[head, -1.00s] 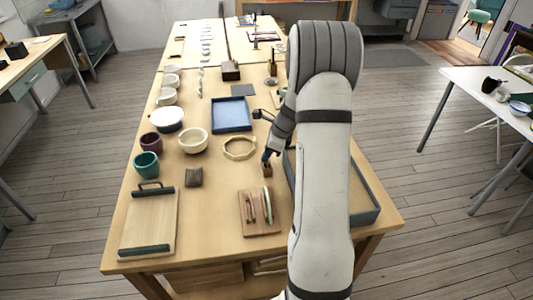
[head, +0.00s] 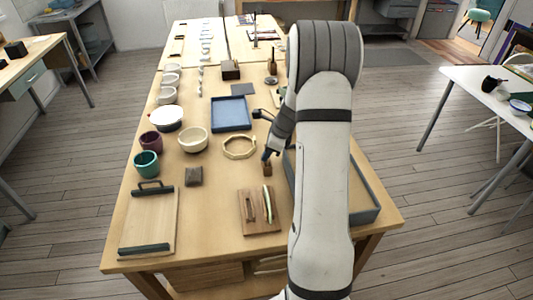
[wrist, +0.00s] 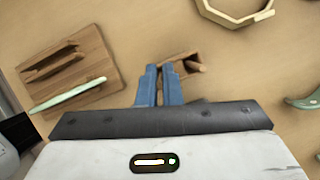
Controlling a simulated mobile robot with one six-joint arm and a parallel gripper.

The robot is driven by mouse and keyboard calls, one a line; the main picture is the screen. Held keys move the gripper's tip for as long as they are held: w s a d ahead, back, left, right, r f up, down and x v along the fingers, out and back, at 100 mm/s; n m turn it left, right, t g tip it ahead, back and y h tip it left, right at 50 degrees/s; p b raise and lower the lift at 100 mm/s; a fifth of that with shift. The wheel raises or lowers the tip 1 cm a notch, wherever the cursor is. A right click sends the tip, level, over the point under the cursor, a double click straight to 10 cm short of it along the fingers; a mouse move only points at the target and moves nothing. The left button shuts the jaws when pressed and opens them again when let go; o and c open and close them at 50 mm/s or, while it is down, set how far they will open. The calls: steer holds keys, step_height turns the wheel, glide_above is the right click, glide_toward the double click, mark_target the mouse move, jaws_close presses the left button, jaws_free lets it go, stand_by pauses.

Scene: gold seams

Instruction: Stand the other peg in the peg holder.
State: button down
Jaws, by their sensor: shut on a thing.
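A small brown wooden block with an opening, which looks like the peg holder (head: 267,170), stands on the table below my gripper. It also shows in the wrist view (wrist: 194,65), just beyond and right of the fingertips. My gripper (wrist: 163,72) points down at the holder, its blue fingers close together. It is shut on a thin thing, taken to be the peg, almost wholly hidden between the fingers. I cannot tell whether it touches the holder or how deep it sits. The other peg cannot be made out.
A wooden board (head: 247,228) with slots and a pale green strip lies nearer, left of my arm. A cream ring (head: 239,147) and a blue tray (head: 231,112) lie beyond. A grey-rimmed tray (head: 366,205) is at the right. Bowls and cups line the left side.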

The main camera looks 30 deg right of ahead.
steer(key=c, duration=1.5)
jaws_free()
steer(key=shift+o, duration=0.2)
steer(key=o, duration=0.4)
steer(key=shift+r, duration=0.1)
steer(key=shift+r+p, duration=2.6)
steer(key=shift+r, duration=0.3)
